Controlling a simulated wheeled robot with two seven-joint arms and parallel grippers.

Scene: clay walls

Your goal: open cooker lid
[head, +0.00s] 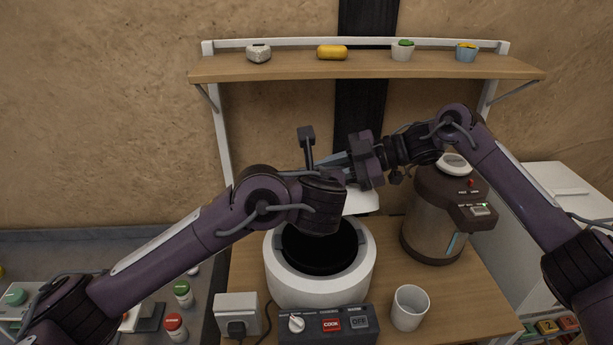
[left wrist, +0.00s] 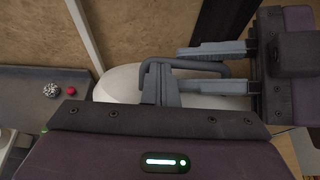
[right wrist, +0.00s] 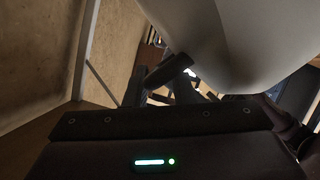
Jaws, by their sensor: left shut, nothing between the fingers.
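The white cooker (head: 285,288) stands on the wooden table, its dark inside showing. Its white lid (head: 362,203) is raised behind the opening, mostly hidden by my arms. The lid (left wrist: 122,84) and its grey loop handle (left wrist: 200,66) show in the left wrist view, and the lid's pale curved surface (right wrist: 235,35) fills the top of the right wrist view. My left gripper (left wrist: 160,84) is shut and empty, its fingertips at the handle's left end; I cannot tell if they touch it. My right gripper (left wrist: 220,69) is open, its fingers on either side of the handle's right end.
A control box (head: 345,326) with COOK and OFF buttons sits in front of the cooker. A white cup (head: 409,307) is at its right, a brown appliance (head: 432,215) behind that. A socket box (head: 237,314) is at left. A wooden shelf (head: 300,68) hangs above.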

